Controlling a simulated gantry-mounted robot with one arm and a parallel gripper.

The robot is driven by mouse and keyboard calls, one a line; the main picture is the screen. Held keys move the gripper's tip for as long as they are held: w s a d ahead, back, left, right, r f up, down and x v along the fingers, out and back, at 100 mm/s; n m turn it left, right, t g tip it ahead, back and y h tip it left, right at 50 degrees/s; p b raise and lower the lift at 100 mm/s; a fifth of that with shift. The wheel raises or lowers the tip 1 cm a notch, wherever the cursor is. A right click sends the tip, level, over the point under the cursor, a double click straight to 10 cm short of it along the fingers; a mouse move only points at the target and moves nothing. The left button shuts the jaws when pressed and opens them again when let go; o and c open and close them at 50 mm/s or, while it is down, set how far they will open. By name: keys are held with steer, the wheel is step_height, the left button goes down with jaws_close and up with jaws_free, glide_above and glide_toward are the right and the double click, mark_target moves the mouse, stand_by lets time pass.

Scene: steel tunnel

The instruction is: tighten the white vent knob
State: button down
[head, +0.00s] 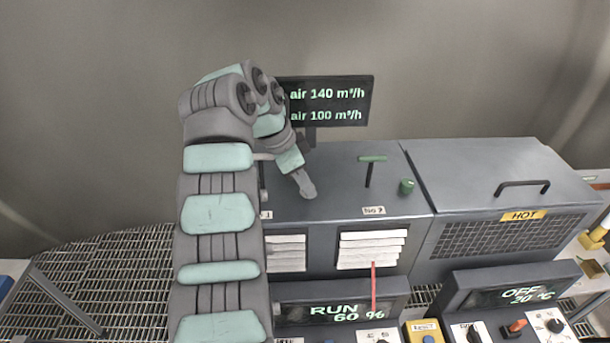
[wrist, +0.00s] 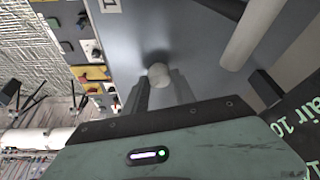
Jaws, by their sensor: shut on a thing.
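The white vent knob (wrist: 159,75) shows in the wrist view as a small round pale cap on the grey machine face. My gripper (wrist: 160,92) is shut on it, with one dark finger on each side. In the head view my gripper (head: 306,189) points down over the top of the grey vent cabinet (head: 335,205), left of the No 2 label. The knob is hidden there behind my gripper and arm. A display (head: 335,103) behind reads air 140 m³/h above air 100 m³/h.
A green T-handle (head: 372,160) and a green knob (head: 406,187) stand on the cabinet to the right. White louvres (head: 371,249) are on its front, above a RUN 60 % panel (head: 340,305). A box marked HOT (head: 524,215) with a handle stands farther right.

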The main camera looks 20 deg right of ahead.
mark_target(296, 198)
steer(key=shift+m+p, duration=0.3)
steer(key=shift+m, duration=0.2)
steer(key=c, duration=1)
jaws_free()
steer(key=shift+c, duration=0.2)
steer(key=shift+r, duration=0.15)
steer(key=p+v, duration=0.1)
steer(key=v, duration=0.6)
steer(key=shift+r, duration=0.2)
